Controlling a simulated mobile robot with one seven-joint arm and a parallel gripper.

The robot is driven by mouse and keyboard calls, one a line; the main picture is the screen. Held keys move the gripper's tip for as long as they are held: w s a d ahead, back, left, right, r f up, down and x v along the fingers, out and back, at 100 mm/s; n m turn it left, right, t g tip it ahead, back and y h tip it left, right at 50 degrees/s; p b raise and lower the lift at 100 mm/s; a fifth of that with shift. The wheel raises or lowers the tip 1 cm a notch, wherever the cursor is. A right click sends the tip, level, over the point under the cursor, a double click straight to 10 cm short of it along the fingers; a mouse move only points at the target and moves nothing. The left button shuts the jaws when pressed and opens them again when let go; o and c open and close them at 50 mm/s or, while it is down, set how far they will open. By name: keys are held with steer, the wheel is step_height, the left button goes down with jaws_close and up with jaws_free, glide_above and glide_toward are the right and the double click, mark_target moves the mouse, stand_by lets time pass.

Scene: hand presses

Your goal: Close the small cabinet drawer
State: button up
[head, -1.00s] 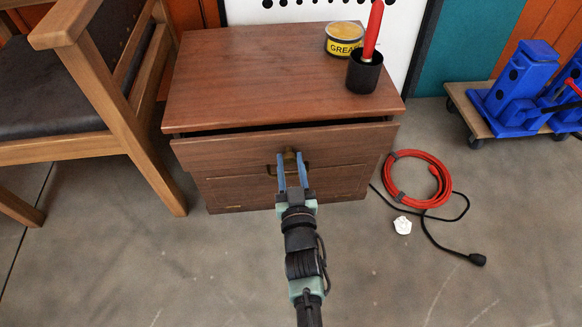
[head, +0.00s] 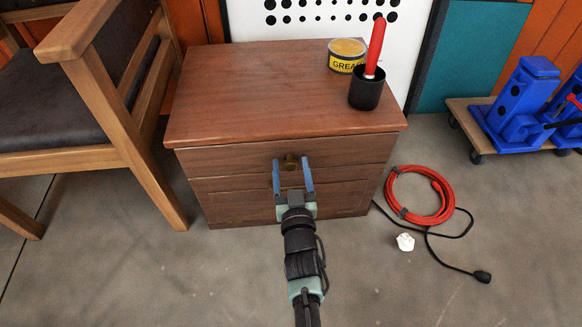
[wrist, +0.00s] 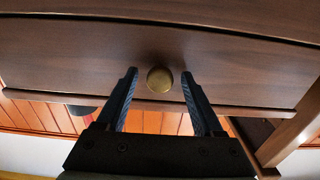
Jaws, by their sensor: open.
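The small wooden cabinet (head: 280,95) stands on the floor in the middle of the head view. Its top drawer (head: 225,160) sits flush under the cabinet top, with no dark gap showing above it. A round brass knob (head: 291,161) is on the drawer front; it also shows in the wrist view (wrist: 160,79). My gripper (head: 292,163) is open, its blue fingers on either side of the knob, in front of the drawer. In the wrist view my gripper (wrist: 158,75) shows space between each finger and the knob. Whether the fingertips touch the drawer front I cannot tell.
A grease tin (head: 347,56) and a black cup (head: 366,92) with a red-handled tool stand on the cabinet top. A wooden chair (head: 110,100) is close on the left. A red hose coil (head: 392,196) and a black cable lie on the floor at right.

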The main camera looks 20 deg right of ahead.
steer(key=p+v, duration=0.5)
steer(key=v, duration=0.8)
steer(key=shift+p, duration=0.4)
steer(key=shift+r, duration=0.15)
